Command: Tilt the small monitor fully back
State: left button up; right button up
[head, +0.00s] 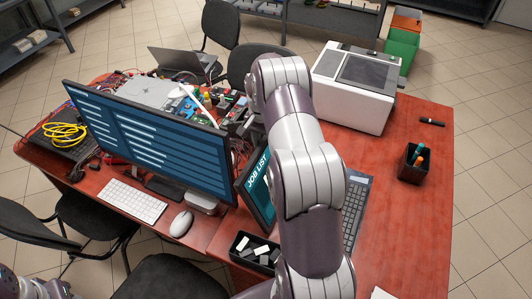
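The small monitor (254,187) stands on the red desk with "JOB LIST" on its lit dark-teal screen. It leans somewhat, and my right arm hides its right part. My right arm rises from the bottom middle across the view and bends at its far end. My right gripper (248,126) is near the far end of that arm, behind the small monitor in the picture; it blends with the clutter, and its fingers cannot be made out. I cannot tell whether it touches the monitor. Only a bit of my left arm shows in the bottom left corner.
A large monitor (150,140) stands left of the small one, with a white keyboard (132,200) and mouse (181,223) before it. A dark keyboard (355,205), black tray (253,252), white printer-like box (350,90) and pen cup (412,165) surround the arm. The desk's right side is mostly clear.

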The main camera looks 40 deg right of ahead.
jog(key=shift+w+a+r, duration=0.1)
jog(key=shift+r, duration=0.8)
jog(key=r+p, duration=0.1)
jog(key=r, duration=0.1)
jog(key=r+p, duration=0.2)
jog(key=r, duration=0.1)
jog(key=shift+w+a+r, duration=0.1)
jog(key=shift+w+r, duration=0.1)
jog(key=shift+r, duration=0.1)
jog(key=shift+r+p, duration=0.35)
jog(key=shift+p, duration=0.05)
